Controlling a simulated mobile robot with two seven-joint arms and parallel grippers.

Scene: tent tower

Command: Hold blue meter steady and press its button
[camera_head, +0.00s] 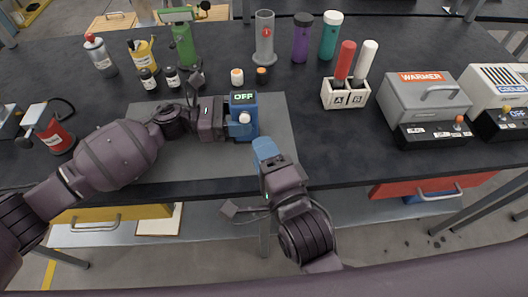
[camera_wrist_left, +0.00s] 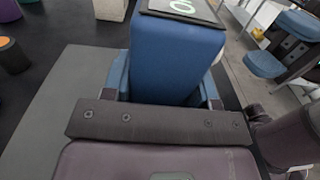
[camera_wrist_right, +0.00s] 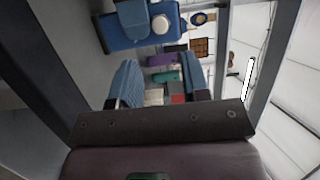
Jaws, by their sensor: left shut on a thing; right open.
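The blue meter (camera_head: 243,133) stands on the grey mat, its screen (camera_head: 243,97) reading OFF in green, with a pale round button (camera_head: 244,117) on its front. My left gripper (camera_head: 229,116) is shut on the meter from the left; its fingers flank the blue body (camera_wrist_left: 175,60) in the left wrist view. My right gripper (camera_head: 266,150) is open and empty, in front of the meter and slightly right, apart from it. In the right wrist view the meter (camera_wrist_right: 125,38) and button (camera_wrist_right: 160,24) lie beyond and above the open fingers (camera_wrist_right: 158,80).
The grey mat (camera_head: 275,110) around the meter is mostly clear. Behind it stand small bottles, a grey cylinder (camera_head: 264,45), and purple and teal bottles. A box with red and white sticks (camera_head: 345,95) and the warmer (camera_head: 425,97) are to the right.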

